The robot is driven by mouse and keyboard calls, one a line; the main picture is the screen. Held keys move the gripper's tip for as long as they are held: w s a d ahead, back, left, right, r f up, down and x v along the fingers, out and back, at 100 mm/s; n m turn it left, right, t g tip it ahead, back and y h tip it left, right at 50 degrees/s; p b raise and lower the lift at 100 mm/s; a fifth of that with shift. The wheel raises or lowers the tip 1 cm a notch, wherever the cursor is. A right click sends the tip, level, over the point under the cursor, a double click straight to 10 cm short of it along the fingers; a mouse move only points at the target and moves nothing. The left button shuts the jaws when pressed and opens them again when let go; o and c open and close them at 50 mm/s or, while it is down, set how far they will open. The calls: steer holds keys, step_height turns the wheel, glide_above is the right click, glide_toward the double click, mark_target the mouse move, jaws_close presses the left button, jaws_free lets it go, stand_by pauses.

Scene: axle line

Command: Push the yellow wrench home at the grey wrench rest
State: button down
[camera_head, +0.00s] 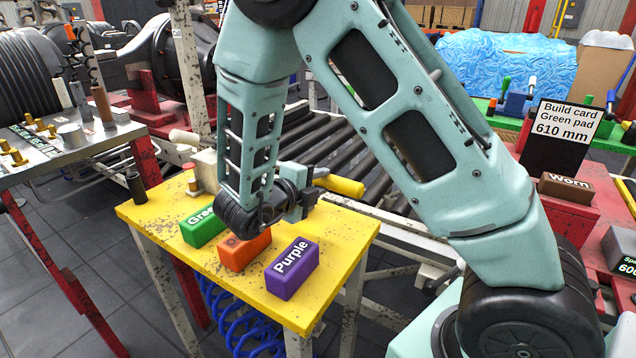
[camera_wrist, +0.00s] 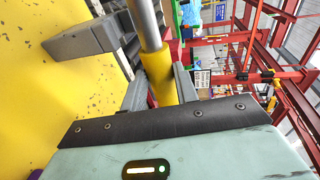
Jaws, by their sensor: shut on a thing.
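The yellow wrench shows its yellow handle (camera_head: 340,185) sticking out to the right of my gripper (camera_head: 303,203) in the head view. In the wrist view, the yellow handle (camera_wrist: 158,76) lies between my two fingers, and a grey metal shaft runs on from it to the top edge. My gripper is shut on the handle, above the yellow table. A grey block (camera_wrist: 85,40), which looks like the wrench rest, stands on the table beside the shaft. I cannot tell whether they touch.
On the yellow table (camera_head: 335,225) stand a green block (camera_head: 203,228), an orange block (camera_head: 245,250) and a purple block (camera_head: 292,268) in front of my gripper. A roller conveyor (camera_head: 330,135) lies behind. A metal bench (camera_head: 100,142) with small parts is at the left.

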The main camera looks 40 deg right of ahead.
steer(key=shift+f+b, duration=1.1)
steer(key=shift+f, duration=0.1)
steer(key=c, duration=1.1)
jaws_free()
steer(key=shift+o, duration=0.5)
steer(key=shift+a, duration=0.1)
steer(key=b+v, duration=0.1)
steer(key=v, duration=1.6)
steer(key=shift+a, duration=0.1)
